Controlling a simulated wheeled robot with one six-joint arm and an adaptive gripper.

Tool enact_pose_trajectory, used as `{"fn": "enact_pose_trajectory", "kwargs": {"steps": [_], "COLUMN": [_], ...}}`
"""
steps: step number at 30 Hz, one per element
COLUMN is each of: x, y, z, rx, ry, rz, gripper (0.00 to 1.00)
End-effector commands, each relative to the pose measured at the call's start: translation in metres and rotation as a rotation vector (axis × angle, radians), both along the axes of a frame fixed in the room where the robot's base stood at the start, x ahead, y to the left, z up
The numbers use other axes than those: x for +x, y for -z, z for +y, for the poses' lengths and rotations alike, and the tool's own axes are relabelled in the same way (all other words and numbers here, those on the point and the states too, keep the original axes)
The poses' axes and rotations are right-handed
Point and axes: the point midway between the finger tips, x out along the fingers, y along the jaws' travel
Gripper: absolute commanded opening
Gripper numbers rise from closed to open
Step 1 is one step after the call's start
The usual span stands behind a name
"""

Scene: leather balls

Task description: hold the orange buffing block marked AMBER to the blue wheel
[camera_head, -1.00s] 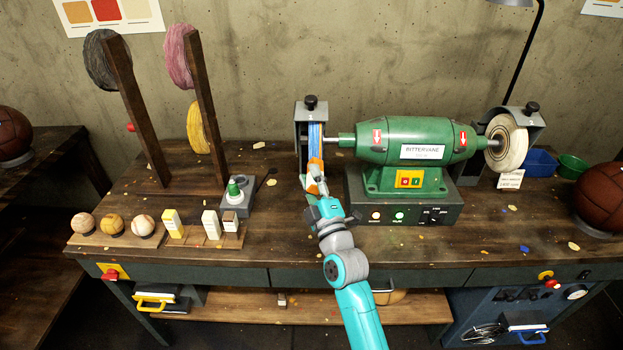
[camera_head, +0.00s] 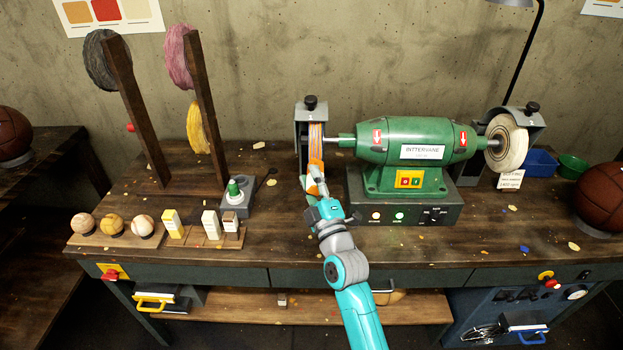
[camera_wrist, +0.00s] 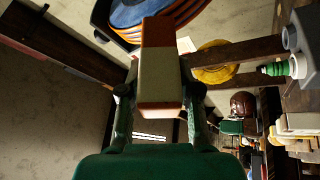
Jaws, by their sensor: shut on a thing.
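The blue wheel (camera_head: 315,138) stands upright in a grey guard at the left end of the green grinder; its rim now shows orange streaks. In the wrist view the wheel (camera_wrist: 150,11) has a blue face and orange on its layered edge. My gripper (camera_head: 318,184) is shut on the orange block (camera_head: 315,163) in front of the wheel's lower rim. In the wrist view the block (camera_wrist: 159,68) has an orange-brown end and a pale sleeve, with its end at the wheel's edge. No AMBER marking is readable.
The green grinder (camera_head: 418,142) stands on a grey base with lit buttons. A white wheel (camera_head: 508,142) is at right. The front bench is mostly clear.

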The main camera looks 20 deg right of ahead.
Motion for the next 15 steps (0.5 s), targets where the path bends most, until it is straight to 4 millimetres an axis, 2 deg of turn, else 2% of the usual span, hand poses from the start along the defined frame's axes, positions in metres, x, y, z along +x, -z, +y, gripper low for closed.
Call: {"fn": "enact_pose_trajectory", "kwargs": {"steps": [15], "x": [-0.033], "y": [0.006], "z": [0.011], "rx": [0.000], "ry": [-0.001], "rz": [0.000], "gripper": [0.05]}}
